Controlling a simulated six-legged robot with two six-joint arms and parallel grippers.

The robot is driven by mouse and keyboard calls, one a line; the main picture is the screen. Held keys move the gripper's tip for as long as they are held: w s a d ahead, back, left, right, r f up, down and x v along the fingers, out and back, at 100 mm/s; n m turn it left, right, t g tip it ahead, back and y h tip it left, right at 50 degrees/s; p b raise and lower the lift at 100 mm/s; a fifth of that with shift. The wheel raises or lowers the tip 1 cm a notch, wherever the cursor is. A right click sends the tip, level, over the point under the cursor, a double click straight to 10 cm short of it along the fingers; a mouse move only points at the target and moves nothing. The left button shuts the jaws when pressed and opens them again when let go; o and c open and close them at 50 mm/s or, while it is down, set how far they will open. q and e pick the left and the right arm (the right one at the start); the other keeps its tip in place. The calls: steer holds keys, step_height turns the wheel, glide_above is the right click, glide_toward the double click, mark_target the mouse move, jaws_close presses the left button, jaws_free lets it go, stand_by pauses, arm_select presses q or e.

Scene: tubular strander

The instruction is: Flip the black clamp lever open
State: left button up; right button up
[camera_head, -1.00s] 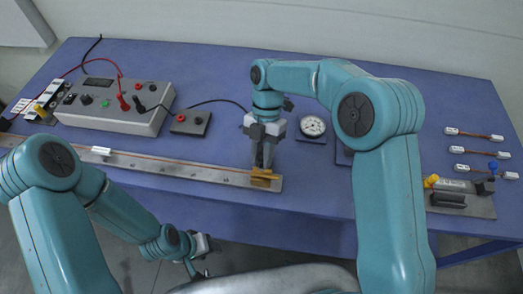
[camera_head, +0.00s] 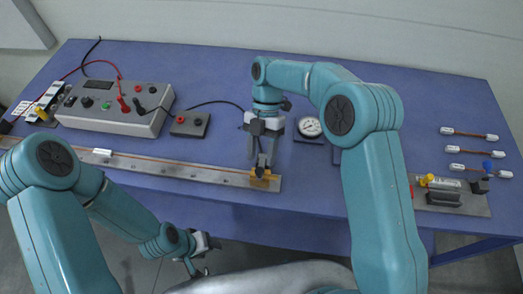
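A brass-coloured clamp block (camera_head: 262,181) sits at the right end of the long metal rail (camera_head: 190,170). My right gripper (camera_head: 263,160) points down just above this block, its fingers slightly apart. A small dark part shows among the fingers; I cannot tell whether it is the black clamp lever or part of the gripper, and no separate lever is clearly visible. My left gripper (camera_head: 198,262) hangs low in front of the table's front edge, away from the rail; its fingers are too small to read.
A grey control box (camera_head: 112,108) with red and black leads stands at the left. A black terminal block (camera_head: 190,124) and a round dial gauge (camera_head: 310,127) are behind the rail. A metal fixture plate (camera_head: 472,205) and several small wired pieces (camera_head: 470,152) lie at the right.

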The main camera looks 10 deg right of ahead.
steer(key=b+v, duration=0.1)
steer(key=v, duration=0.6)
steer(key=shift+w+r, duration=0.15)
steer(key=shift+r, duration=0.05)
stand_by(0.3)
